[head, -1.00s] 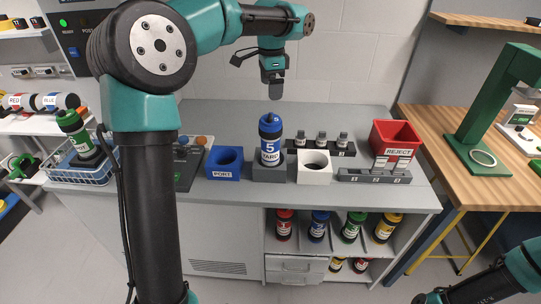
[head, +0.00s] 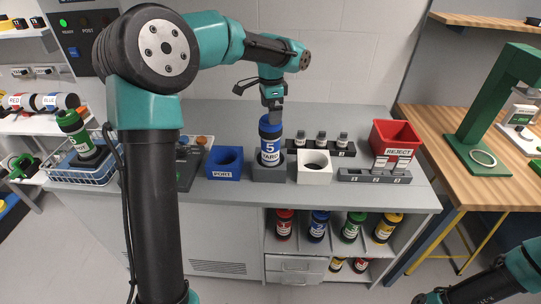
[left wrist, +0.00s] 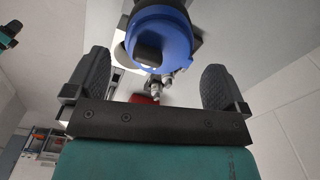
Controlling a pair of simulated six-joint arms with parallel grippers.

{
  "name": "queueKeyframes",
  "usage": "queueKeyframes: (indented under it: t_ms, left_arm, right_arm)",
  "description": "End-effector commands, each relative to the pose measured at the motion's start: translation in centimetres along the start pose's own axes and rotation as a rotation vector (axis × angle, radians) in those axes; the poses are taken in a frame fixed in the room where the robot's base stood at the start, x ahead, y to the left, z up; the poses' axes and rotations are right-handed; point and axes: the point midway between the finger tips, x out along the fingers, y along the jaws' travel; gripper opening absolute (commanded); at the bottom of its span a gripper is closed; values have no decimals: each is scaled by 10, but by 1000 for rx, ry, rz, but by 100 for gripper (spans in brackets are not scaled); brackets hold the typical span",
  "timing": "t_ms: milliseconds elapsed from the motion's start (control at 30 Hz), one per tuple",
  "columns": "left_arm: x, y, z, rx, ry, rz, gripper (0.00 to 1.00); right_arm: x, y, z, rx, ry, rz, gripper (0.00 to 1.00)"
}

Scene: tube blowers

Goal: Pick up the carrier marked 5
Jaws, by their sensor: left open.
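The carrier marked 5 (head: 270,156) is a blue and white cylinder with a blue cap. It stands upright in a grey holder labelled YARD (head: 271,176) on the bench. My left gripper (head: 272,106) is over its cap, pointing down. In the left wrist view the blue cap (left wrist: 165,35) shows at the top, just ahead of the gap between my two open fingers (left wrist: 157,62). The fingers look empty. Whether they touch the cap cannot be told. My right arm shows at the lower right, but its gripper is out of view.
A blue PORT box (head: 225,163) is left of the holder and a white box (head: 314,168) is right of it. A rack of small grey pieces (head: 321,147) stands behind. A red REJECT bin (head: 396,139) is at the right. Several carriers fill the shelf below.

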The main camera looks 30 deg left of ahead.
Motion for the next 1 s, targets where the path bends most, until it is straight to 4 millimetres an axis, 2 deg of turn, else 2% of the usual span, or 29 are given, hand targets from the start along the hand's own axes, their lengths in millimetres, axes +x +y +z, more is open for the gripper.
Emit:
queueKeyframes:
  t_ms: [200,300,767,1000]
  left_arm:
    - [30,1,2,-2,-2,2,100]
    - [37,1,2,-1,-1,1,100]
    - [37,1,1,-1,0,0,100]
    - [37,1,2,0,0,0,80]
  right_arm:
    - [0,0,0,0,0,0,42]
    - [0,0,0,0,0,0,42]
    - [0,0,0,0,0,0,42]
    - [0,0,0,0,0,0,42]
